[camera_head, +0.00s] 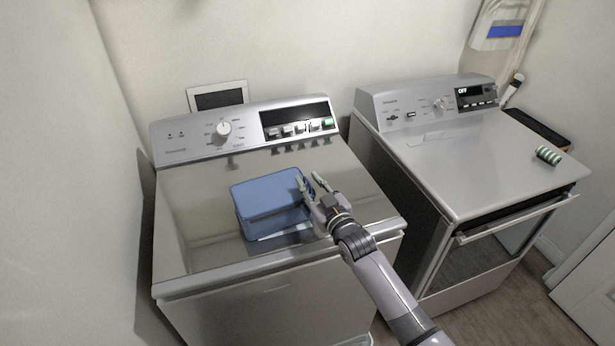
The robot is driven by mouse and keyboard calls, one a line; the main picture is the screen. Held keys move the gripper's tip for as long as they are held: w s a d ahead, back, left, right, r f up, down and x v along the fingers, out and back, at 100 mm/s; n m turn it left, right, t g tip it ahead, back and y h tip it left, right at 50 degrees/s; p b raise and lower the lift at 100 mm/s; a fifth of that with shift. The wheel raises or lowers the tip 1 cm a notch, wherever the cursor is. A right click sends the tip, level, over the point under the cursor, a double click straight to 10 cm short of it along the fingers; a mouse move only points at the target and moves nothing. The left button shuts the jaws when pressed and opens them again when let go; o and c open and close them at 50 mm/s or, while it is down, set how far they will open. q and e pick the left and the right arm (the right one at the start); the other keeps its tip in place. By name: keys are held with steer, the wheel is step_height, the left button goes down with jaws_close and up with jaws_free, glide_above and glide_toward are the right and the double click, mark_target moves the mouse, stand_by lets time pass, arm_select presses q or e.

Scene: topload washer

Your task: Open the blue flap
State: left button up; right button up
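The blue flap (268,194) is the flat top of a small blue box (262,227) on the left machine. It lies level over the box and looks closed. My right gripper (310,180) is at the flap's right edge, with its fingers pointing away toward the control panel. The fingers are spread with a gap between them, and nothing shows in the gap. The left finger overlaps the flap's right edge in the picture; I cannot tell whether it touches. The gripper hides part of the box's right side. My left gripper is not in view.
The box stands on a silver topload washer (195,262) with a dial panel (243,126) behind. The washer top left of the box is clear.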

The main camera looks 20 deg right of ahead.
steer(key=shift+w+a, duration=0.15)
steer(key=shift+w, duration=0.75)
steer(key=shift+c, duration=0.4)
jaws_close()
